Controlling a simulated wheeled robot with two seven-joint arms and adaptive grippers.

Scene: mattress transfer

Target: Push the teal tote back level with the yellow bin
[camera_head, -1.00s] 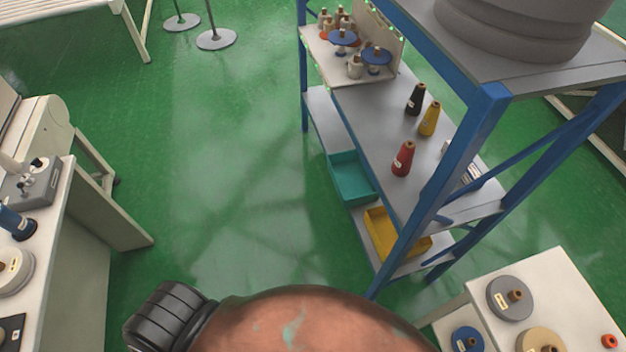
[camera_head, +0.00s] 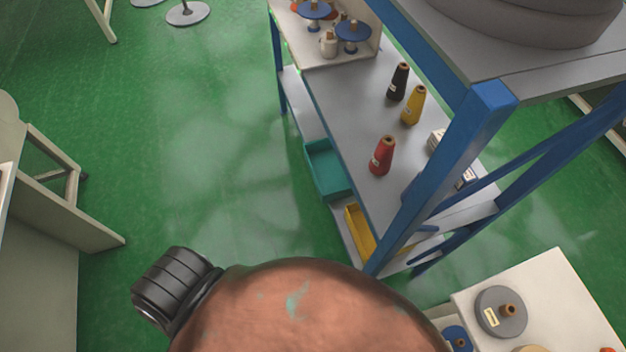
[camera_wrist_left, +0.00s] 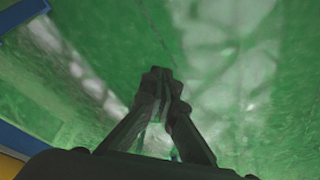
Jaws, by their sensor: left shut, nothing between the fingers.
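The teal tote (camera_head: 326,170) lies on the bottom shelf of the blue-framed rack in the head view, partly under the middle shelf. It sticks out past the shelf's edge toward the open floor. The yellow bin (camera_head: 358,232) is on the same bottom shelf, nearer to me, partly hidden by the middle shelf and a blue post. My left gripper (camera_wrist_left: 161,74) shows in the left wrist view, shut and empty, over green floor. A yellow patch (camera_wrist_left: 10,166) at that view's lower left may be the bin. Neither gripper shows in the head view.
The rack's middle shelf (camera_head: 345,110) holds black, yellow and red thread cones. A blue post (camera_head: 440,180) stands at the rack's near corner. A white table (camera_head: 560,300) with spools is at the lower right. Green floor (camera_head: 200,150) left of the rack is clear.

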